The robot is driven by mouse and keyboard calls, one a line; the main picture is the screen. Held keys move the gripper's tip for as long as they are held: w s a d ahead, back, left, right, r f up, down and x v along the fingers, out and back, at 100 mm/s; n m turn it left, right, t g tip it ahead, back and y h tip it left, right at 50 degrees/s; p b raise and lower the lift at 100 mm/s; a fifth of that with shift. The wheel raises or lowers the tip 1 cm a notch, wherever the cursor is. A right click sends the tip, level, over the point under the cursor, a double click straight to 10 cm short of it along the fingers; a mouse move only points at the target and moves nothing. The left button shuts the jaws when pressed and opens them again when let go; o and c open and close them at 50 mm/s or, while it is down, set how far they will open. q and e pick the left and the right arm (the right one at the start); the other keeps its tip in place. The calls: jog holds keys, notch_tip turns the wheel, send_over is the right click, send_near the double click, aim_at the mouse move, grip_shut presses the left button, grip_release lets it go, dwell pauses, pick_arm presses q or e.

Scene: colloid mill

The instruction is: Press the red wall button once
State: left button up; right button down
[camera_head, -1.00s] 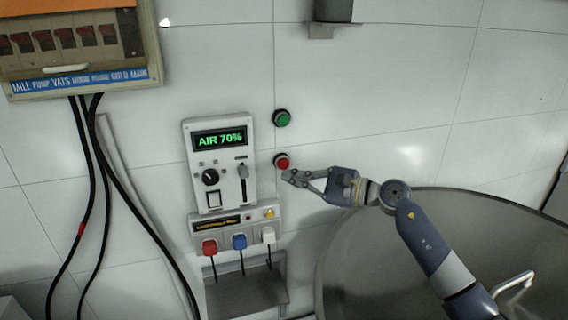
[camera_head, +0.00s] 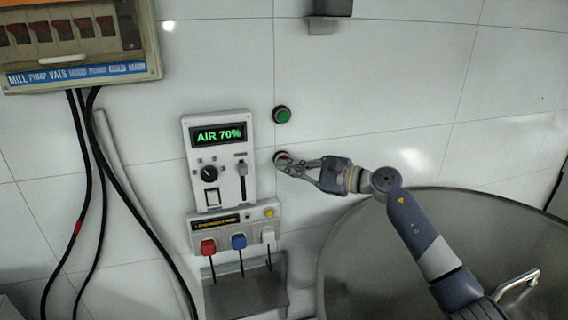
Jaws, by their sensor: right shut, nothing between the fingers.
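My right gripper (camera_head: 282,165) is shut and empty. My right arm comes in from the lower right. My left gripper is not in view.
A control panel (camera_head: 232,187) reading "AIR 70%" is left of the buttons. Below it are a socket box (camera_head: 205,236) with coloured plugs and a metal shelf (camera_head: 245,296). A breaker box (camera_head: 140,72) hangs upper left. A large steel vessel (camera_head: 350,265) stands lower right.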

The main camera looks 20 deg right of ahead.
dwell(0.9)
jog(key=shift+w+b, duration=0.45)
jog(key=shift+b, duration=0.3)
jog(key=shift+w+b, duration=0.45)
jog(key=shift+b, duration=0.2)
dwell(0.4)
jog(key=shift+s, duration=0.9)
